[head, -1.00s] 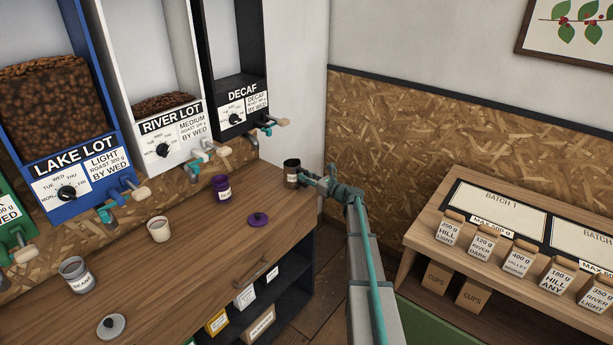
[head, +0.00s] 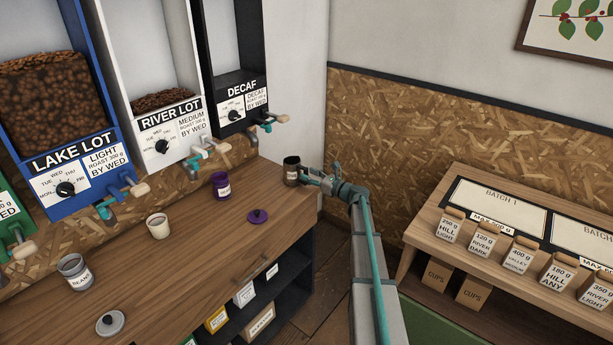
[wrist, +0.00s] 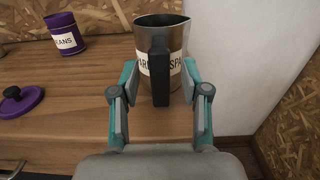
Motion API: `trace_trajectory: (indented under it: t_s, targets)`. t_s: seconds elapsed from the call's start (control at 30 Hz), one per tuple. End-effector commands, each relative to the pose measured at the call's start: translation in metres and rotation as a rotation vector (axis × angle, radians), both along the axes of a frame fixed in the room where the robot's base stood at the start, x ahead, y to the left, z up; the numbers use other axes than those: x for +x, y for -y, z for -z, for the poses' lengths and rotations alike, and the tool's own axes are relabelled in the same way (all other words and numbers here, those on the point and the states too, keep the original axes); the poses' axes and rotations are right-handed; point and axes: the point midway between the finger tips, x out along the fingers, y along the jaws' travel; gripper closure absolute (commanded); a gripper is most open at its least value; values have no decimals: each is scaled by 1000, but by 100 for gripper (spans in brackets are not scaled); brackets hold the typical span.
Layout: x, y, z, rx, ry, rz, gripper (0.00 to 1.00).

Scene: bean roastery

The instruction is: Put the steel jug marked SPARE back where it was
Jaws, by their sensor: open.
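The steel jug (head: 291,171) stands upright on the right end of the wooden counter, close to the wall. In the wrist view the jug (wrist: 174,40) shows a dark handle facing me and a white label with "SPA" to the right of the handle; the handle covers part of the label. My gripper (wrist: 160,78) is open, with one finger on each side of the handle. A gap shows between the fingers and the handle. In the head view my gripper (head: 314,177) is just right of the jug.
A purple canister (head: 221,185) and its purple lid (head: 257,216) are left of the jug. A cream cup (head: 158,226), a grey canister (head: 75,270) and a grey lid (head: 110,323) are farther left. Dispensers with taps hang above the counter (head: 190,270).

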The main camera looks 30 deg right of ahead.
Motion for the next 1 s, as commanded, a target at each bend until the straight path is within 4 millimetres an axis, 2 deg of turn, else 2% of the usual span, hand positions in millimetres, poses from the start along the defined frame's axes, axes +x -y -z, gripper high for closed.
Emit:
trace_trajectory:
  t_s: [0.03,0.2,0.4,0.7,0.77,0.87,0.97,1.0]
  targets:
    - [-12,3,3,0,0,2,54]
    - [-42,18,4,0,0,3,54]
    - [-72,33,3,-1,0,3,54]
    - [-90,41,3,-2,-1,-1,54]
    - [-91,36,8,-12,-6,-8,54]
    - [-95,14,30,-60,-32,-37,54]
    - [-106,-28,71,-158,-75,-101,54]
    - [-113,-49,91,-210,-95,-137,54]
